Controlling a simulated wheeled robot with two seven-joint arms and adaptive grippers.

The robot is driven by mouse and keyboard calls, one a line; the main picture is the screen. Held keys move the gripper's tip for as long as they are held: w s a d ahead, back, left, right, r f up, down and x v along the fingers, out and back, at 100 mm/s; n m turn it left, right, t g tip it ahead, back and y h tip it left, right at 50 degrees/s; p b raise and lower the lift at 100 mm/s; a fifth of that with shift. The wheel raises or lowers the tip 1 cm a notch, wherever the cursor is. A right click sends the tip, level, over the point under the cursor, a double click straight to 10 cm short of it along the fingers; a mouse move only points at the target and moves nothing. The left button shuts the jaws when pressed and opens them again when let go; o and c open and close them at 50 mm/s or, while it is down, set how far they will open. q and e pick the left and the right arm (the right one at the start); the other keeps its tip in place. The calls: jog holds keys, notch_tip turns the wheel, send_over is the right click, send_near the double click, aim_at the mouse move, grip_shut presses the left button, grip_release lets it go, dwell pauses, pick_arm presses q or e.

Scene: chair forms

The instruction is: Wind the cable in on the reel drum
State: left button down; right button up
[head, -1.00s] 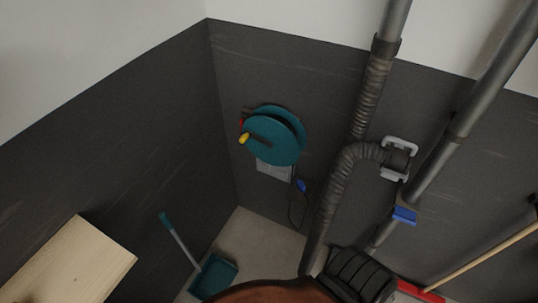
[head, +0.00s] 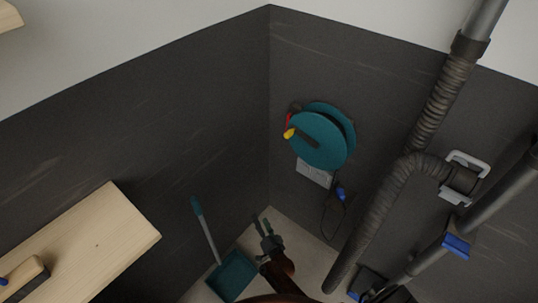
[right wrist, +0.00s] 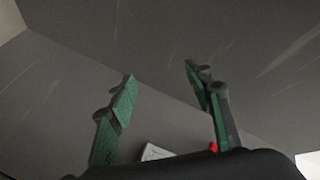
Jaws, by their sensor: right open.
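The cable reel has a teal drum (head: 318,142) and hangs on the dark wall right of the corner. Its crank has a red arm and a yellow knob (head: 289,133) at the drum's left. A thin dark cable (head: 322,218) hangs below it in a loop, with a blue end piece (head: 341,193). My right gripper (head: 262,220) is below and left of the reel, apart from it, open and empty. In the right wrist view its green fingers (right wrist: 159,72) stand apart before bare dark wall. My left gripper is not in view.
A dustpan (head: 233,274) with an upright handle stands in the corner left of my right gripper. A wooden shelf (head: 95,240) juts out at the lower left. A ribbed hose (head: 385,205) and grey pipes rise at the right. The wall between gripper and reel is clear.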

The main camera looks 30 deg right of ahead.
jog(key=w+d+r+m+t+h+b, duration=0.1)
jog(key=w+r+m+h, duration=0.1)
jog(key=w+r+m, duration=0.3)
jog(key=w+d+r+m+t+h+b, duration=0.1)
jog(key=w+r+t+h, duration=0.1)
jog(key=r, duration=0.5)
jog(key=m+g+h+b, duration=0.9)
jog(key=m+g+h, duration=0.25)
jog(key=m, duration=2.05)
send_near(286, 137)
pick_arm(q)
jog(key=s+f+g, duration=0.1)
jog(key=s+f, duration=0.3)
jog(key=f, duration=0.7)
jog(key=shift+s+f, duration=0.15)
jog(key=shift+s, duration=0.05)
pick_arm(e)
jog(key=shift+g+y, duration=0.25)
jog(key=shift+g, duration=0.1)
jog(key=x, duration=1.1)
jog(key=shift+w+d+r, duration=0.3)
jog(key=shift+r, duration=0.1)
jog(key=c, duration=1)
jog(key=shift+c, duration=0.2)
